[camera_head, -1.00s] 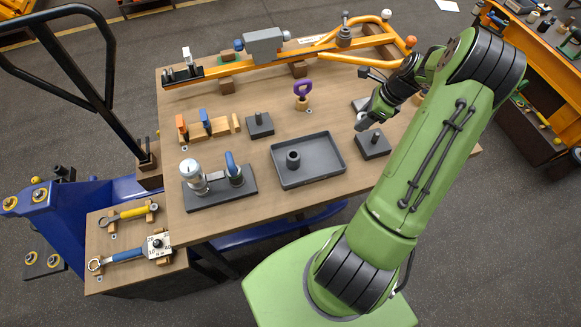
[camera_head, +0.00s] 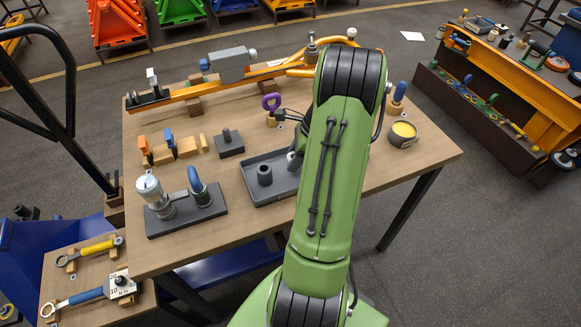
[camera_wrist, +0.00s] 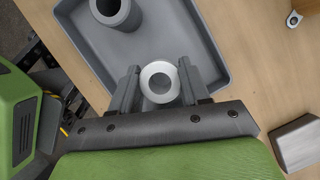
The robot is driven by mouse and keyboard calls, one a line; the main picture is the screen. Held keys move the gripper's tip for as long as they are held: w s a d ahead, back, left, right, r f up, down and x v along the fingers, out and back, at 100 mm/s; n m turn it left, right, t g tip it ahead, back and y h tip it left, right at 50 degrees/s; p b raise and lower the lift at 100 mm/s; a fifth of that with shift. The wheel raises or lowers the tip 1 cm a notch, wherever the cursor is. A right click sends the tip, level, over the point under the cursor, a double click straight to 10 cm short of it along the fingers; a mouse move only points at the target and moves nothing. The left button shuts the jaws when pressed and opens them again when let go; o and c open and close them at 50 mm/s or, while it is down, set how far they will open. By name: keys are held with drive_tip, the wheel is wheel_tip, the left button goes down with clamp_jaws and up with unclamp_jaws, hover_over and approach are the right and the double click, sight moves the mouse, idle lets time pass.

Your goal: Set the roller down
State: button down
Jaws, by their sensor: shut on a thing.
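The roller (camera_wrist: 160,66) is a pale grey ring-ended cylinder. In the wrist view it sits between the two fingers of my gripper (camera_wrist: 159,84), which is shut on it. It is seen end-on over the near part of the grey tray (camera_wrist: 165,35). I cannot tell whether it touches the tray floor. In the head view the tray (camera_head: 284,186) lies on the workbench, its right part hidden behind my arm. A dark hollow cylinder (camera_head: 265,174) stands upright in the tray's left part; it also shows in the wrist view (camera_wrist: 124,17).
The wooden workbench (camera_head: 225,225) carries a press-like fixture (camera_head: 185,207) left of the tray and a dark block with a peg (camera_head: 229,145) behind it. A purple-ringed holder (camera_head: 271,104) stands further back.

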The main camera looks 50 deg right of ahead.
wheel_tip(320, 180, down, 3)
drive_tip(key=shift+r, duration=0.1)
drive_tip(key=c, duration=0.5)
unclamp_jaws()
drive_tip(key=shift+c, duration=0.2)
